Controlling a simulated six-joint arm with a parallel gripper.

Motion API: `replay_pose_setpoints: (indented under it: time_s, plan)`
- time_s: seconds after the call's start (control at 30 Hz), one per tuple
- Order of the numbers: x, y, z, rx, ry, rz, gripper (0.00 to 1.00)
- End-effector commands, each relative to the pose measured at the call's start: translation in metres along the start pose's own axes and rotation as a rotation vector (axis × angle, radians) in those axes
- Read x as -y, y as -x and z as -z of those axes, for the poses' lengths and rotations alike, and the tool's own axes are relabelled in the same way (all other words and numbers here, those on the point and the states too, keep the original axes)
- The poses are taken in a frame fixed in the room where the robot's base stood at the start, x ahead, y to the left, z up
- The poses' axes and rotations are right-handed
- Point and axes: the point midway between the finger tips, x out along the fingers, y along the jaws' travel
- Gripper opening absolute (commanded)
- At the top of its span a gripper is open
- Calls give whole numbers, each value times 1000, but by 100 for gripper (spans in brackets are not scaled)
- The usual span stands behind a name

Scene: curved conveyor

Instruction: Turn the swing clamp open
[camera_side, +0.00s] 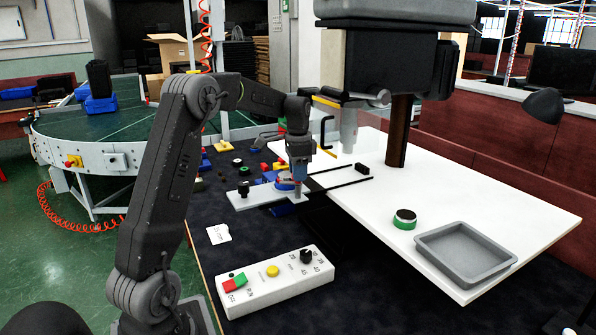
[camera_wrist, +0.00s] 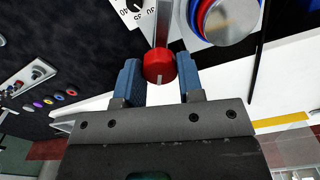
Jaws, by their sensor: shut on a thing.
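In the wrist view the blue fingers of my gripper (camera_wrist: 157,62) are closed on a red knob (camera_wrist: 159,74) at the end of a silver bar (camera_wrist: 162,30), which looks like the swing clamp. A round silver disc (camera_wrist: 230,18) with a red and blue rim lies just right of the bar. In the side view my gripper (camera_side: 298,184) points down at the right end of a white fixture plate (camera_side: 255,196). The knob is hidden there, and the clamp's exact angle cannot be told.
A white control box (camera_side: 275,285) with buttons and a dial stands in front. Two dark rods (camera_side: 335,186) run right from the fixture. A white table (camera_side: 480,210) holds a green-and-black round part (camera_side: 404,219) and a grey tray (camera_side: 465,250). Several small coloured parts lie behind the fixture.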

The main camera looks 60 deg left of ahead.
Motion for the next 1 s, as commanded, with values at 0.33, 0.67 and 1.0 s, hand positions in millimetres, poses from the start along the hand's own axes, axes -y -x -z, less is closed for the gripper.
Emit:
replay_pose_setpoints:
  time_s: [0.33,0.67,1.0]
  plan:
    - [0,0,0,-1,98,-1,11]
    - [0,0,0,-1,325,-2,11]
    - [0,0,0,-1,489,-2,11]
